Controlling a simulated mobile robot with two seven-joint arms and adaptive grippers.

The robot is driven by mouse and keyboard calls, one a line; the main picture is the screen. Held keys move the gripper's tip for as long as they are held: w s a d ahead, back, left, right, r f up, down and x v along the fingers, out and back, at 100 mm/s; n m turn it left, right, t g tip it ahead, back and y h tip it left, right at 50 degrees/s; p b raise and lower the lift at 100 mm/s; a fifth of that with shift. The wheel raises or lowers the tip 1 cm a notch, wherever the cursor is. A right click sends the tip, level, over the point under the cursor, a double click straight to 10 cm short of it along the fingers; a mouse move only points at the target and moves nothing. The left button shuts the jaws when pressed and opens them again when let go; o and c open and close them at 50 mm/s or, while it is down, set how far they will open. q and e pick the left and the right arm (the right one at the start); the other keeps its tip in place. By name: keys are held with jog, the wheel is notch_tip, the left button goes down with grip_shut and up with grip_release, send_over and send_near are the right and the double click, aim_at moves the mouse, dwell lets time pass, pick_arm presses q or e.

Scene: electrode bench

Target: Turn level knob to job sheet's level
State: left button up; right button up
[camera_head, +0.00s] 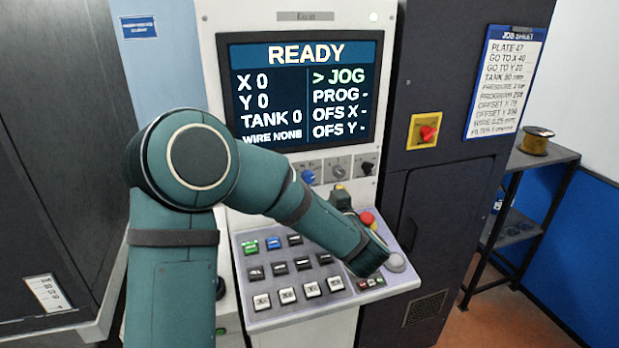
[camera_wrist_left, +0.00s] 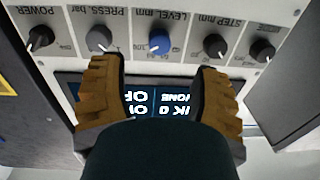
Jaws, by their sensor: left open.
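The blue level knob (camera_head: 309,177) sits in the knob row under the screen; in the left wrist view it shows inverted under "LEVEL mm" (camera_wrist_left: 159,43). Its exact setting is too small to read. My left gripper (camera_head: 340,188) is near the knob row in the head view, partly hidden by my arm. In the left wrist view its tan fingers (camera_wrist_left: 163,75) are open and empty, with the blue knob beyond and between them, apparently not touching. The job sheet (camera_head: 505,82) seems to read "TANK 90 mm". The screen (camera_head: 300,90) shows READY and TANK 0.
Beside the level knob are the grey PRESS. knob (camera_wrist_left: 99,39) and the black STEP knob (camera_wrist_left: 215,45). Below are a button panel (camera_head: 300,265), a red mushroom button (camera_head: 367,218) and a grey dome (camera_head: 396,262). A red switch (camera_head: 428,133) is on the right cabinet.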

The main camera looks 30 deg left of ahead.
aim_at(310, 179)
pick_arm(q)
jog(key=x, duration=0.8)
jog(key=shift+p, duration=0.3)
grip_shut()
